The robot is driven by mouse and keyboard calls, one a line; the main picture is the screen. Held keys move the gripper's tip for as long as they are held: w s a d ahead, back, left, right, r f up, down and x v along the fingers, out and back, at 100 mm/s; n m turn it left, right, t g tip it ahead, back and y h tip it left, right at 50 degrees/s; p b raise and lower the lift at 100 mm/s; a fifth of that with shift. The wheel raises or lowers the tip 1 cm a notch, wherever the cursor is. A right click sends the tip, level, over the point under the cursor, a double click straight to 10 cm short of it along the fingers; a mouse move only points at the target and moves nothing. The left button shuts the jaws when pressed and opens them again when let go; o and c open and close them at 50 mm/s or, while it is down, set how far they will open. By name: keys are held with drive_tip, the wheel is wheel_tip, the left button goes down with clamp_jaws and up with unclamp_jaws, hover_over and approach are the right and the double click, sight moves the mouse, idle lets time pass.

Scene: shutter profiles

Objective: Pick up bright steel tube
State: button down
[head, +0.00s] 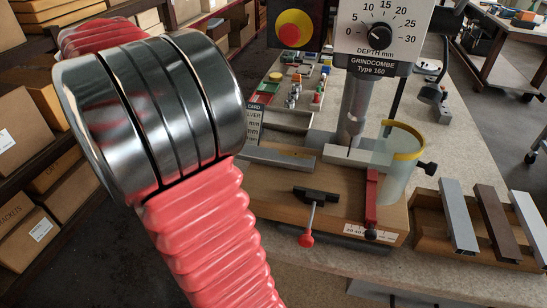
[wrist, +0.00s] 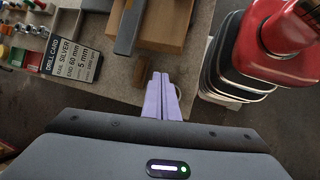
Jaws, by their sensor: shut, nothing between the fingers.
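A wooden rack (head: 428,228) at the right of the bench in the head view holds a light grey profile (head: 459,214), a brown profile (head: 496,222) and a pale silvery profile (head: 529,226), side by side. I cannot tell for certain which is the bright steel tube. My gripper shows in the wrist view, its purple fingers (wrist: 162,97) together and empty at the bench edge. It is not in the head view, where my red ribbed arm fills the left. A dark grey bar (wrist: 131,25) lies over wood beyond the fingertips in the wrist view.
A drill press (head: 375,40) stands mid-bench on a wooden base (head: 270,205), with a clear guard (head: 397,165), a grey bar (head: 284,160) and a red-handled clamp (head: 371,200). A drill card (wrist: 73,52) and parts bins lie left. Shelves of boxes (head: 25,130) stand at left.

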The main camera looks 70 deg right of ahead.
drive_tip(key=s+a+f+t+y, duration=0.1)
drive_tip(key=a+t, duration=0.2)
drive_tip(key=a, duration=0.7)
drive_tip(key=s+a+f+m+t+y, duration=0.1)
drive_tip(key=a+t, duration=0.3)
drive_tip(key=a, duration=0.7)
drive_tip(key=s+a+f+t+y, duration=0.1)
drive_tip(key=a+t, duration=0.3)
drive_tip(key=a, duration=0.6)
drive_tip(key=shift+s+a+f, duration=0.4)
drive_tip(key=shift+s+f, duration=0.1)
drive_tip(key=shift+f, duration=0.3)
